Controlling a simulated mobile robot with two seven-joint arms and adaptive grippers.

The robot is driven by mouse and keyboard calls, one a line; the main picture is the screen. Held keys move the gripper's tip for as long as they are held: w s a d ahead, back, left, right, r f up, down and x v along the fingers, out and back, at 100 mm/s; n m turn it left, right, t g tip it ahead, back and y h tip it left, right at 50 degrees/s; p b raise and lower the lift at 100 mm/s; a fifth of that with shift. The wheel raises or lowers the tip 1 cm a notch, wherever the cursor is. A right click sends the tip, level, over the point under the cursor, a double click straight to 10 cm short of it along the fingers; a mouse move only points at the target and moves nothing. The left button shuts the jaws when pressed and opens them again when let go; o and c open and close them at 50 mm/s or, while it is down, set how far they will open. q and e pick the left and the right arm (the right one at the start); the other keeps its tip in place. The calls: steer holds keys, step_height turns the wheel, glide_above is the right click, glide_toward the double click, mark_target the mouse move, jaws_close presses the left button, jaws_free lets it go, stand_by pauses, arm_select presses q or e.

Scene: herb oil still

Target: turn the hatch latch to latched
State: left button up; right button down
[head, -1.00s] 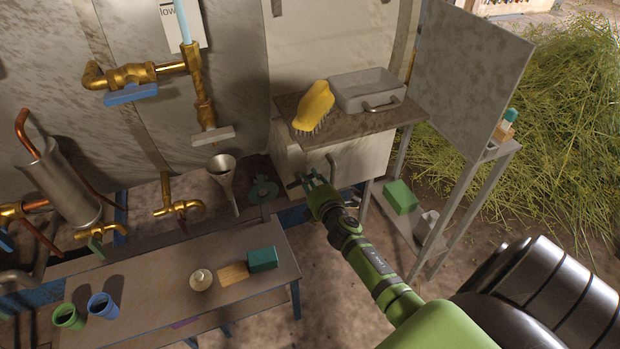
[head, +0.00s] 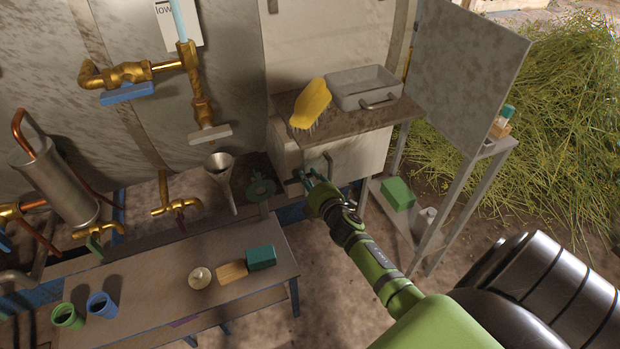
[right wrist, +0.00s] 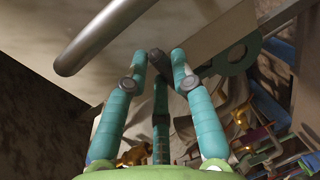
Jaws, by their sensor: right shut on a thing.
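The hatch is the pale door (head: 352,160) of a box under the worktop, with a bent grey handle (head: 330,166) on its front. The handle also shows as a thick grey bar in the right wrist view (right wrist: 100,38). My right gripper (head: 309,178) is at the hatch's left edge, below and left of the handle. In the right wrist view its teal fingers (right wrist: 160,72) are shut on a small dark knob, the hatch latch (right wrist: 159,60). The fingers largely hide the latch, so its angle is hard to read. My left gripper is not in view.
A metal funnel (head: 221,168) and a green ring (head: 262,188) are left of the hatch. A low bench (head: 150,285) holds cups and blocks. A metal stand is at right.

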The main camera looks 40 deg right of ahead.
steer(key=shift+f, duration=0.1)
steer(key=c, duration=1)
jaws_free()
steer(key=v, duration=1.2)
